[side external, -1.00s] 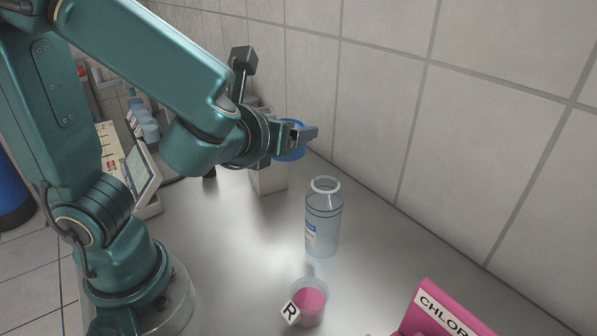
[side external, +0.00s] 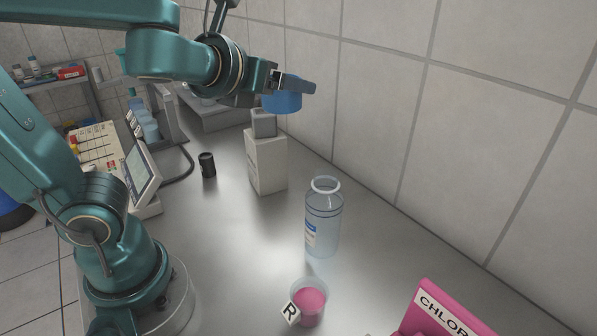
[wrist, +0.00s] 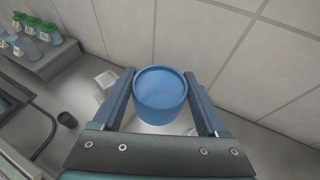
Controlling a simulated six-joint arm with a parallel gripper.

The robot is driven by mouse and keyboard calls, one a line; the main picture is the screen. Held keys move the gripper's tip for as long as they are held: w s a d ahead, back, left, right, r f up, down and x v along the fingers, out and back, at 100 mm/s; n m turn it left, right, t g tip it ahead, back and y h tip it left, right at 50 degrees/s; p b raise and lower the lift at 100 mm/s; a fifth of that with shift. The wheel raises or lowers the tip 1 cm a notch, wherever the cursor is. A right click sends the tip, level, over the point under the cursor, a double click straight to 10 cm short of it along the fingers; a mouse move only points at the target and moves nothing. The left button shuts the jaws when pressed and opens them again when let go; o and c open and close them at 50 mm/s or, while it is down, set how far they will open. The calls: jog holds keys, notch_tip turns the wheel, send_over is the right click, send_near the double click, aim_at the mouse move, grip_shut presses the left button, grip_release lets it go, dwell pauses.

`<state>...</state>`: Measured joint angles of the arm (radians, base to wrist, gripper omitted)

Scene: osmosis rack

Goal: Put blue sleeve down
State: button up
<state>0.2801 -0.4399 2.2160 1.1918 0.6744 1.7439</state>
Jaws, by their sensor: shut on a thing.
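The blue sleeve (side external: 283,101) is a short round piece held in the air above the bench, close to the tiled wall. My gripper (side external: 296,86) is shut on it, with a finger on either side. In the wrist view the blue sleeve (wrist: 160,94) sits between the two fingers of my gripper (wrist: 160,90), its round top facing the camera. In the side view it hangs just above and to the right of a white box-like block with a grey top (side external: 266,158).
A clear bottle (side external: 323,222) stands on the steel bench (side external: 230,235). A pink cup marked R (side external: 309,303) is in front, with a pink CHLOR-labelled item (side external: 440,312) at right. A small black cylinder (side external: 207,165) and a tilted screen (side external: 141,172) stand to the left.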

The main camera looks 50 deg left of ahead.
jog(key=shift+m+h, duration=0.3)
jog(key=shift+m, duration=0.1)
jog(key=a+f, duration=0.1)
jog(key=s+a+f, duration=0.1)
jog(key=f, duration=0.1)
jog(key=shift+a+f, duration=0.15)
jog(key=shift+a, duration=0.15)
jog(key=shift+w+d+m+t+h, duration=0.75)
jog(key=shift+d+m+h, duration=1.15)
jog(key=shift+d, duration=2)
jog(key=n+g+y, duration=1.1)
jog(key=n+y, duration=0.2)
jog(key=n, duration=0.3)
send_over(235, 221)
notch_tip(235, 221, down, 14)
jog(key=r, duration=0.1)
jog(key=shift+f, duration=4.05)
